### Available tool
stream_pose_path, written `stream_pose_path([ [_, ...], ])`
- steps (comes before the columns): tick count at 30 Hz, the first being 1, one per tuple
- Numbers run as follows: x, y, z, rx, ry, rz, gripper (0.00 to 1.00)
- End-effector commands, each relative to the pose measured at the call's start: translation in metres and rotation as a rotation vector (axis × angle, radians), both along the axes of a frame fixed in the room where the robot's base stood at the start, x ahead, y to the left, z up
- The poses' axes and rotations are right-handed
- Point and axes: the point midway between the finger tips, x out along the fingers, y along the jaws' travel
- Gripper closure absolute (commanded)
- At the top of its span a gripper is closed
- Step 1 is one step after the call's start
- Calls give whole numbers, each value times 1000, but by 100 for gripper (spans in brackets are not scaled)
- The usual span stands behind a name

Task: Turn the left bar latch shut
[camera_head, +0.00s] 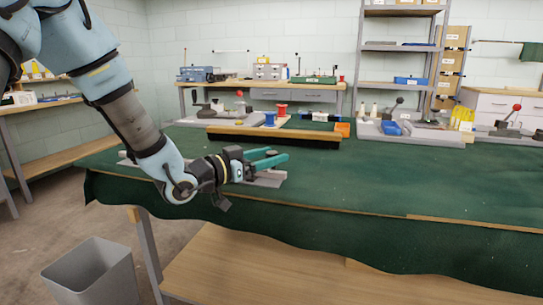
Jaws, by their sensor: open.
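My gripper (279,156) reaches in from the left, low over the green-covered table (370,185) near its front edge. Its two teal fingers are apart and point to the right, with nothing seen between them. A flat grey bar-like piece (270,179) lies on the cloth just below and behind the fingers. My arm hides much of it, and a grey end shows left of the arm. I cannot make out the left bar latch or its position. I cannot tell whether the fingers touch anything.
A wooden-edged tray (225,131) with red and blue spools stands behind the gripper. A grey lever fixture (390,131) stands to the right. The front right of the table is clear. A grey waste bin (92,275) stands on the floor.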

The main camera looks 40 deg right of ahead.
Motion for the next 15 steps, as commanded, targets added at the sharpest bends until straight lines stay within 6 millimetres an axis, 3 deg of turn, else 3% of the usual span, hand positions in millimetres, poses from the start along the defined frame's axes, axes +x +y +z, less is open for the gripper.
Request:
stream_pose_path([
  [9,4,60,0,0,-1,5,32],
  [15,4,90,0,0,-1,3,32],
])
